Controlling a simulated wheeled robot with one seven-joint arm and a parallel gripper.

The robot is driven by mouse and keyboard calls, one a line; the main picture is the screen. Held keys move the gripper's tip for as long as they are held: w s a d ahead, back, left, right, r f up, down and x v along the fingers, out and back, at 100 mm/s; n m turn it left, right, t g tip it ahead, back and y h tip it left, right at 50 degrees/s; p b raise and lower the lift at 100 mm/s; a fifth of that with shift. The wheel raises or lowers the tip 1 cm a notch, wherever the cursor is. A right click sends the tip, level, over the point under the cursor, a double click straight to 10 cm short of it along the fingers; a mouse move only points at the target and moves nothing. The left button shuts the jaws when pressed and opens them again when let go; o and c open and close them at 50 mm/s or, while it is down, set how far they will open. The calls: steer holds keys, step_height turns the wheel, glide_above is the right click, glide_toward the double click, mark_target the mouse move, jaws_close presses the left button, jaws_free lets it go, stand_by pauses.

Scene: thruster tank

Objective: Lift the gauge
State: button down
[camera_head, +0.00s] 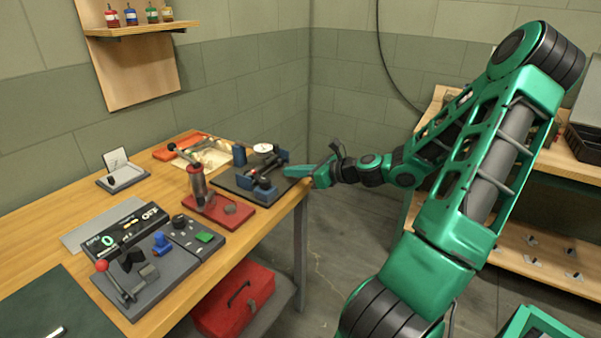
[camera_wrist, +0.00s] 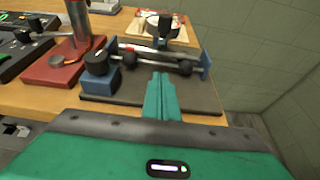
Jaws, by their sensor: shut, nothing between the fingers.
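The gauge (camera_head: 263,148), with a round white dial face, sits at the far part of a dark base plate (camera_head: 228,181) with blue end blocks. In the wrist view the gauge (camera_wrist: 152,25) shows beyond a horizontal metal shaft (camera_wrist: 155,61) held between the blue blocks. My gripper (camera_head: 290,171) is at the right edge of the table, beside the plate. In the wrist view my gripper (camera_wrist: 160,76) is shut and empty, its green fingers together over the plate, on the near side of the shaft and apart from the gauge.
A red-based press (camera_head: 222,212) stands left of the plate, with a control panel (camera_head: 128,228) and a lever fixture (camera_head: 148,280) farther left. An orange tray (camera_head: 172,152) lies behind. A red toolbox (camera_head: 236,298) sits below the table. Walls enclose the corner behind.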

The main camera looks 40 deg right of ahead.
steer(key=x, duration=0.2)
steer(key=shift+w+a+f, duration=0.1)
steer(key=shift+w+a, duration=0.05)
steer(key=shift+w, duration=0.1)
steer(key=shift+w+r, duration=0.2)
steer(key=shift+r, duration=1.75)
steer(key=shift+s, duration=0.1)
